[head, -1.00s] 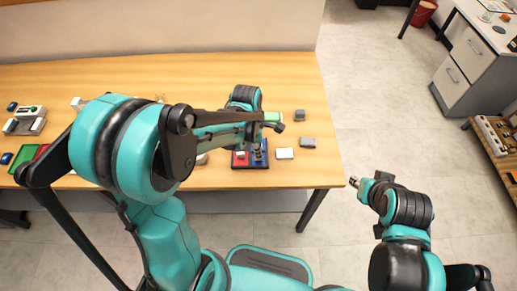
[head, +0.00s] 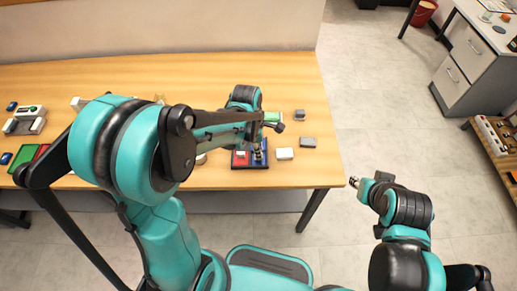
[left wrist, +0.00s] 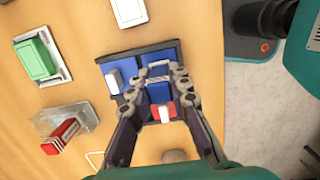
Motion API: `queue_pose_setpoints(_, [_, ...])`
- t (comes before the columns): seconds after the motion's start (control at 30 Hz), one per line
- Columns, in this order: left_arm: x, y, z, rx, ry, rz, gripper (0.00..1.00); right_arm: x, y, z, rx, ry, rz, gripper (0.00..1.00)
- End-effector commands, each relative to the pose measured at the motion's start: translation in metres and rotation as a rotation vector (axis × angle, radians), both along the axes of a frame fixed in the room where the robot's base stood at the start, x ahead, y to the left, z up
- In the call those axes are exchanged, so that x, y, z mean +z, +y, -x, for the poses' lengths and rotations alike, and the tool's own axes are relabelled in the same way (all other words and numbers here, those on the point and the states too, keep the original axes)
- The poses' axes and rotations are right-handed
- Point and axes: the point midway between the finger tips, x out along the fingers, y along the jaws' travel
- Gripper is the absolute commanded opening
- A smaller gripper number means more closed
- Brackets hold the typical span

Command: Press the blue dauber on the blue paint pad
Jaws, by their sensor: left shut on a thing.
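My left gripper (left wrist: 162,76) is shut on the blue dauber (left wrist: 158,92), whose blue body shows between the fingers. It is over the dark paint tray (head: 236,165), which also shows in the left wrist view (left wrist: 104,64). The tray has a blue pad (left wrist: 167,56) in its upper part and a red pad (left wrist: 178,109) in its lower part. The fingers and dauber partly cover the blue area, so I cannot tell whether the dauber touches the pad. My right gripper (head: 354,182) hangs off the table's right side; its jaws are too small to read.
White-topped blocks stand on the tray's left (left wrist: 113,82) and on the red pad (left wrist: 165,114). The table's front edge is near.

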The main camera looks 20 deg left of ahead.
Motion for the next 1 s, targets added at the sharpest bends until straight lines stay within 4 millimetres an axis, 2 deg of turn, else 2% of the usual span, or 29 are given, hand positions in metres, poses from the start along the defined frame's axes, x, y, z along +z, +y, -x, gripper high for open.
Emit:
queue_pose_setpoints(0.27, [0.007, 0.0, 0.001, 0.0, 0.001, -0.001, 0.0, 0.006, 0.0, 0.0, 0.0, 0.0, 0.0, 0.32])
queue_pose_setpoints(1.0, [0.069, 0.0, 0.0, 0.0, 0.0, 0.0, 0.0, 0.053, 0.0, 0.0, 0.0, 0.0, 0.0, 0.32])
